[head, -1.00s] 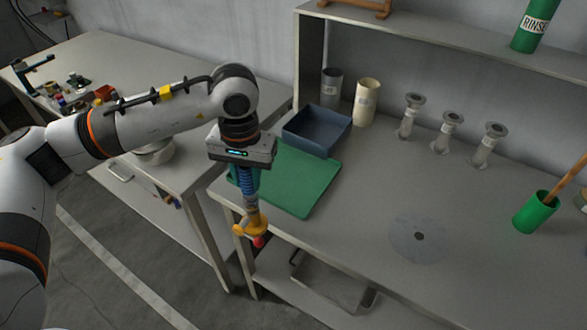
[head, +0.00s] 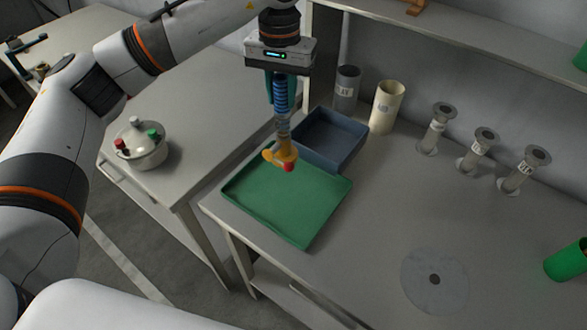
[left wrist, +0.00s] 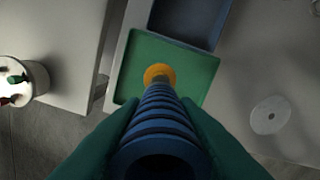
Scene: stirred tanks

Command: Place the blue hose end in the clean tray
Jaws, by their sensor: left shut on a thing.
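My left gripper (head: 281,84) is shut on the blue ribbed hose end (head: 282,100), which hangs down with a yellow-orange fitting and a red tip at the bottom. In the head view the fitting shows in front of the green tray (head: 270,205), near its back edge. In the left wrist view the hose (left wrist: 160,115) points down toward the green tray (left wrist: 135,65), apparently above it. A blue-grey tray (head: 335,140) stands right behind the green one. I cannot read a label on either tray. My right gripper is not in view.
A grey cup (head: 346,90) and a cream cup (head: 387,108) stand behind the trays. Several flanged grey fittings line the back right. A flat grey disc (head: 434,280) lies front right. A white pot (head: 140,148) sits on the left table. The shelf (head: 470,45) overhangs the back.

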